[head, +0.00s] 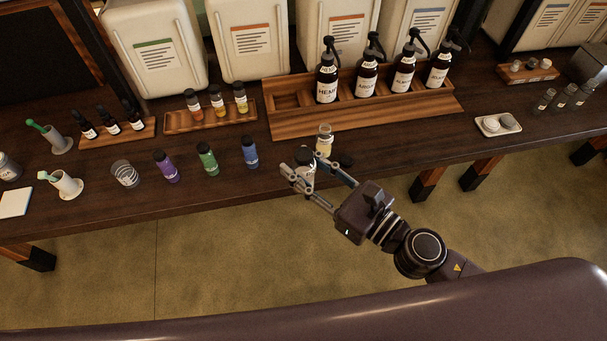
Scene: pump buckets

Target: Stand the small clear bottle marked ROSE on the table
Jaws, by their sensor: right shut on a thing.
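My right gripper (307,168) is over the front edge of the table (420,152). Its fingers are shut on a small pale bottle (306,165), mostly hidden by the fingers; no name on it can be read. A small clear bottle with pale yellowish contents (324,140) is just behind the fingers, upright; its label is too small to read and I cannot tell whether the gripper touches it. My left gripper is out of view.
Purple (165,167), green (207,159) and blue (250,152) bottles stand left of the gripper. Behind is a wooden rack (430,108) of dark pump bottles. A soap dish (498,125) and small clear bottles (562,97) are right.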

